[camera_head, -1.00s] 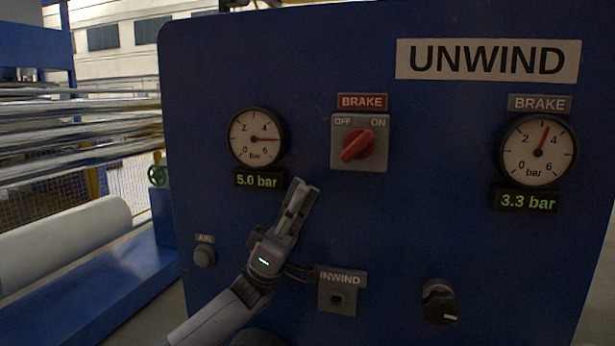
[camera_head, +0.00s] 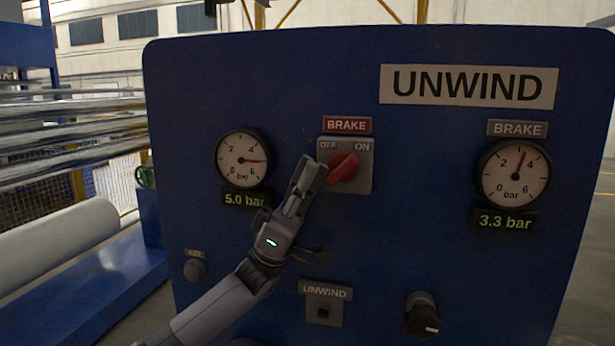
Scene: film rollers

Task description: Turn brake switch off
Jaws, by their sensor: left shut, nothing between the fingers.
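The brake switch is a red rotary knob (camera_head: 343,170) on a grey plate (camera_head: 362,180), under a red BRAKE label (camera_head: 347,125). The plate reads OFF at upper left and ON at upper right. The knob's handle lies diagonally, from lower left to upper right, with its upper end toward ON. My left gripper (camera_head: 312,172) is shut and empty, just left of the knob. Its fingertips overlap the plate's left edge in the head view. I cannot tell whether they touch the knob. My right gripper is not in view.
The blue UNWIND panel (camera_head: 440,150) also carries a left gauge (camera_head: 242,158) over a 5.0 bar display, a right gauge (camera_head: 515,174) over 3.3 bar, an UNWIND button (camera_head: 323,312), a black dial (camera_head: 422,315) and an AIR button (camera_head: 195,270). A white roll (camera_head: 60,245) lies left.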

